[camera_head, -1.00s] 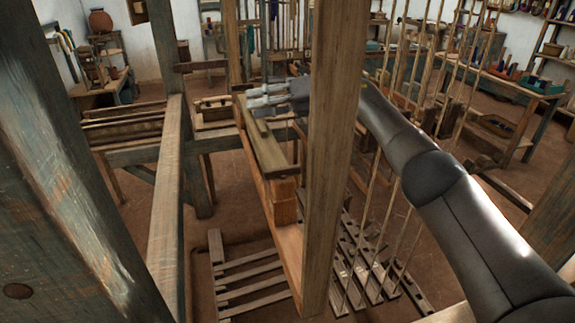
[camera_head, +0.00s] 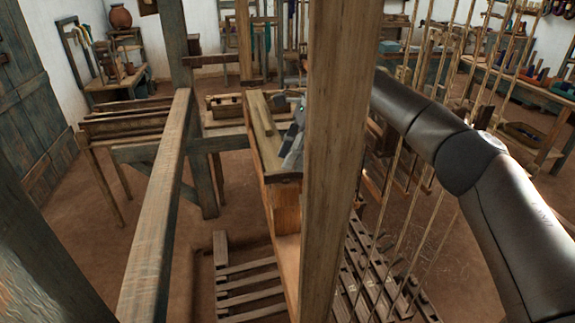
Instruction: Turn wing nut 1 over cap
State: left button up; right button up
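My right gripper (camera_head: 291,152) reaches in from behind the tall wooden post and points down at the near end of a long wooden beam (camera_head: 265,146) with a raised strip (camera_head: 260,114) along its top. The post hides part of the gripper and wrist, so I cannot tell its opening or whether it touches the beam. I cannot make out wing nut 1; which wooden part is the cap is unclear. My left gripper is not in view.
The tall post (camera_head: 337,160) stands close in front. A rail (camera_head: 160,210) runs along the left. Cords (camera_head: 425,225) hang at the right above slatted treadles (camera_head: 375,275). A slatted wooden frame (camera_head: 250,285) lies low. Open floor (camera_head: 75,240) shows at the left.

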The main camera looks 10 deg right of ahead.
aim_at(286, 171)
jog(key=x, duration=0.2)
jog(key=shift+w+a+f+p, duration=0.1)
jog(key=shift+f+p, duration=0.15)
jog(key=shift+p, duration=0.05)
jog(key=shift+a+f, duration=0.35)
jog(key=shift+f, duration=0.2)
grip_shut()
